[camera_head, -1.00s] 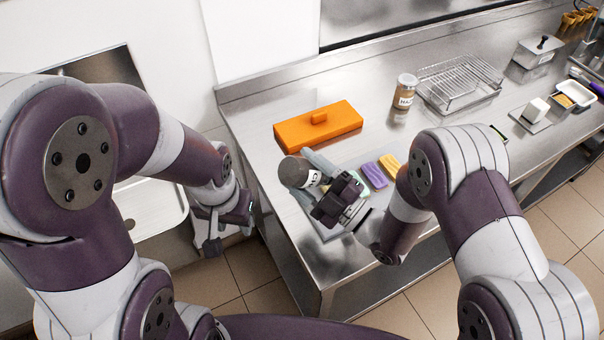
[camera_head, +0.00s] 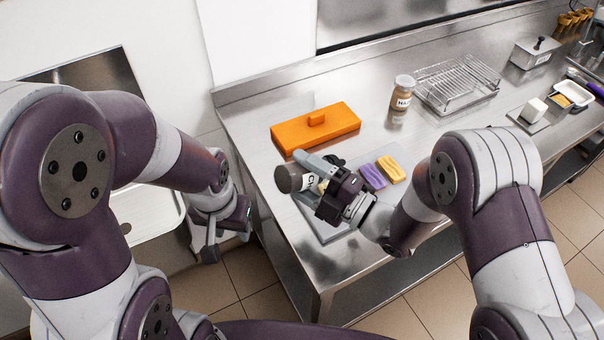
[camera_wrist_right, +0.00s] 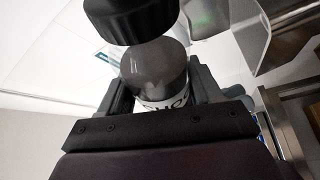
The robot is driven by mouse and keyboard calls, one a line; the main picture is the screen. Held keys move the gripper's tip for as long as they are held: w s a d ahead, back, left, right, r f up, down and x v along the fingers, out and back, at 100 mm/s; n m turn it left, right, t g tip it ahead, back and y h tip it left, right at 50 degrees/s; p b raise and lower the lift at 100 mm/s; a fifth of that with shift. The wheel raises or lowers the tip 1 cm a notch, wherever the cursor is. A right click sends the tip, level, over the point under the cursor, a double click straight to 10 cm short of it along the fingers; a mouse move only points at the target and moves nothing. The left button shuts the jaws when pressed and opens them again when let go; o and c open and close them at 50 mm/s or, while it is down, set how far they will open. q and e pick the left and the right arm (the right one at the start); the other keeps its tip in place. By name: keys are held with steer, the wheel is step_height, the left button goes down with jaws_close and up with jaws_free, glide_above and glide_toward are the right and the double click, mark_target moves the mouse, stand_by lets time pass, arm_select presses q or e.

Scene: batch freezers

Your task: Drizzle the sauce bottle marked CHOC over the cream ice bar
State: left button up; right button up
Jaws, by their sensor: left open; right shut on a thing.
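My right gripper (camera_head: 320,180) is shut on a brown sauce bottle (camera_head: 289,180) with a white label, of which only "CH" reads in the head view. The bottle is tilted well over, its dark end pointing left, above the grey tray's (camera_head: 312,218) left part. In the right wrist view the bottle (camera_wrist_right: 155,68) sits between the jaws, its label partly readable. A small cream-coloured patch (camera_head: 323,187) shows beside the bottle; I cannot tell whether it is the cream bar. A purple bar (camera_head: 373,177) and a yellow bar (camera_head: 391,170) lie right of the gripper. My left gripper (camera_head: 226,232) is open and empty, left of the counter.
An orange lidded box (camera_head: 316,130) stands behind the tray. A second labelled bottle (camera_head: 402,94) and a wire rack (camera_head: 457,82) stand farther right. A white block on a small plate (camera_head: 530,119) and a steel container (camera_head: 535,53) are at the far right.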

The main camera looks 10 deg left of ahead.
steer(key=shift+w+r+n, duration=0.15)
steer(key=shift+r+n, duration=0.35)
steer(key=shift+n, duration=0.1)
steer(key=n, duration=0.1)
steer(key=r+n+g+h, duration=0.1)
steer(key=n, duration=0.1)
steer(key=shift+r+h+p, duration=0.25)
steer(key=shift+h+p, duration=0.05)
steer(key=shift+p, duration=0.05)
steer(key=shift+r+n, duration=0.75)
steer(key=shift+n, duration=0.25)
steer(key=shift+r+n+h, duration=0.75)
steer(key=shift+n+h, duration=0.05)
steer(key=shift+n, duration=0.3)
